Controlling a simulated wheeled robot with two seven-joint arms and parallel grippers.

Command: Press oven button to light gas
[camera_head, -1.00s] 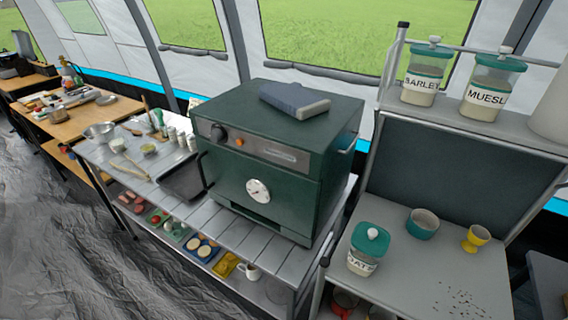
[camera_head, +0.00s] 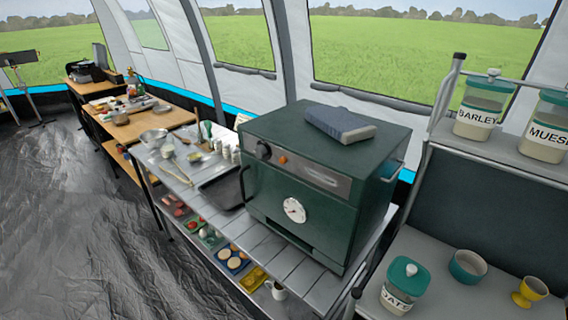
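The dark green oven (camera_head: 300,210) stands on a grey slatted metal table. Its front has a black knob (camera_head: 263,150), a small orange button (camera_head: 283,160) to the right of the knob, and a round white dial (camera_head: 294,210) lower down. A folded blue-grey cloth (camera_head: 339,124) lies on the oven's top. Nothing covers the button. Neither of my grippers is in view.
A black tray (camera_head: 222,190) sits left of the oven on the slatted table (camera_head: 262,237). A shelf unit at the right holds jars, including the barley jar (camera_head: 482,105), and a teal bowl (camera_head: 467,266). The floor (camera_head: 90,210) at the left is clear.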

